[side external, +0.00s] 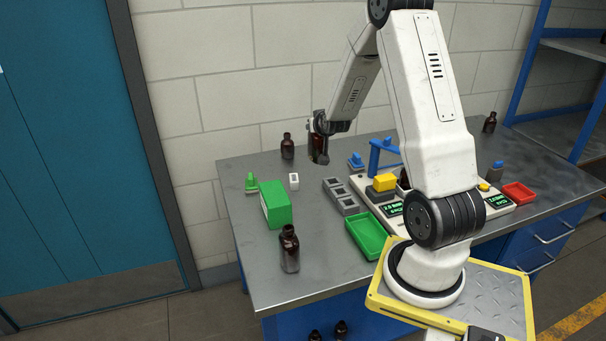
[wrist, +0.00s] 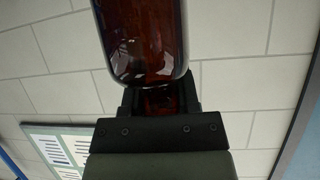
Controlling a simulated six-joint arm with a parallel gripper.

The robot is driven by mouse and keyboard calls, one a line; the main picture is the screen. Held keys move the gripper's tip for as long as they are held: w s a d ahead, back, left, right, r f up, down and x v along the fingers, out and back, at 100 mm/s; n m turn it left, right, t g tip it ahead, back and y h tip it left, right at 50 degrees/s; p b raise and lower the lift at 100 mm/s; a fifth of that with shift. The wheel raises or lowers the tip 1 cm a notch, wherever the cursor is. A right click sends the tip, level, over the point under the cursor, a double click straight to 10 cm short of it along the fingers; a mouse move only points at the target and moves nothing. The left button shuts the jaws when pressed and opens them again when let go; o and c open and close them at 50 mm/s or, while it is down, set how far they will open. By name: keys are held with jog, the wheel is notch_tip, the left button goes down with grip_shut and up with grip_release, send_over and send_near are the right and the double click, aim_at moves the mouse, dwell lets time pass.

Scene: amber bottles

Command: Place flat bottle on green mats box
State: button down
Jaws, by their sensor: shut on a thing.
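My gripper (side external: 321,153) is shut on an amber bottle (wrist: 143,42), raised above the far part of the metal bench. In the wrist view my gripper (wrist: 160,105) has the glossy brown glass between its jaws, with the wall behind it. In the side view the bottle is small, dark and partly hidden by my gripper. The green box (side external: 277,204) stands on the bench to the lower left of my gripper, with a pale label on its left side. The top of the box looks clear.
Amber bottles stand on the bench behind (side external: 287,147) and in front (side external: 289,250) of the box. A small green item (side external: 251,182), a white block (side external: 293,181), grey bins (side external: 341,196) and a green tray (side external: 368,235) are nearby. Weighing scales (side external: 390,209) are to the right.

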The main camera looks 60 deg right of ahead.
jog(key=w+a+r+n+t+y, duration=0.1)
jog(key=w+a+n+t+y, duration=0.1)
jog(key=w+a+n+y, duration=0.35)
jog(key=w+a+r+n+t+y, duration=0.1)
jog(key=w+a+n+t+y, duration=0.15)
jog(key=a, duration=0.55)
jog(key=shift+g+h, duration=0.25)
jog(key=shift+h, duration=0.15)
jog(key=shift+w+f, duration=0.15)
jog(key=shift+f, duration=1)
jog(key=shift+w+f, duration=0.1)
jog(key=shift+f, duration=1.05)
jog(key=shift+f, duration=1.75)
jog(key=shift+f, duration=0.1)
jog(key=shift+c, duration=1.7)
grip_release()
